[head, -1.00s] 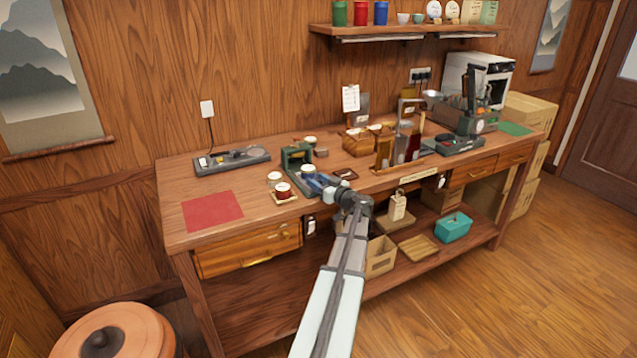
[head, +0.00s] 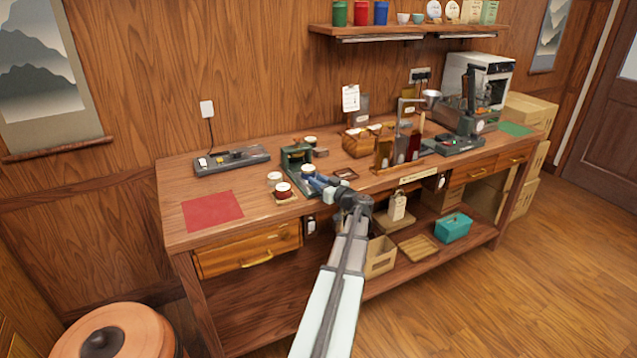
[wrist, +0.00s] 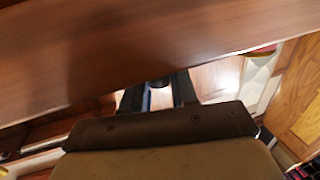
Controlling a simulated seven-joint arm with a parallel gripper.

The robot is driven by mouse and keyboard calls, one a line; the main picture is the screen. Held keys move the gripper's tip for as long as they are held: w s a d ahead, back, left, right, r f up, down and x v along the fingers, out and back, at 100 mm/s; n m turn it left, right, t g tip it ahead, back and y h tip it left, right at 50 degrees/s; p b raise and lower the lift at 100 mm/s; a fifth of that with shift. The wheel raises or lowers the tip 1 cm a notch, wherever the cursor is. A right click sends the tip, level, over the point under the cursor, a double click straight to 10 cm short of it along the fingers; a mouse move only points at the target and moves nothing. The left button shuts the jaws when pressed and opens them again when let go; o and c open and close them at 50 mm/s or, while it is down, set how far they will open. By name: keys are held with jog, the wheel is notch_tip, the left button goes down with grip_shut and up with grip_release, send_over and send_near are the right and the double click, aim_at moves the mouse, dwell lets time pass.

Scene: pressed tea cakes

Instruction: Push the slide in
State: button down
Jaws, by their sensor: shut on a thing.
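A dark green stand (head: 297,158) is on the left half of the bench, with an upright frame and a low part reaching toward the front. A small white-topped piece (head: 308,169) sits on that low part, which I take to be the slide. My gripper (head: 316,183) is right at its front end, low over the bench, and shut on it. The exact contact is hidden by the fingers. In the wrist view my two dark fingers (wrist: 158,96) show with a small dark round part (wrist: 159,84) between them.
Two white-topped cups (head: 283,189) stand just left of my gripper. A red mat (head: 212,210) lies further left, and a grey tray (head: 232,160) behind it. A small dark tray (head: 345,174) is to the right. Wooden holders (head: 384,153) stand further right.

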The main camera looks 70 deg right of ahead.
aim_at(314, 177)
jog(key=x, duration=0.3)
jog(key=shift+d, duration=0.5)
jog(key=c, duration=1)
grip_release()
jog(key=shift+s+a, duration=0.1)
jog(key=shift+s, duration=0.05)
jog(key=v, duration=1.3)
jog(key=shift+s+a, duration=0.15)
jog(key=shift+s, duration=0.1)
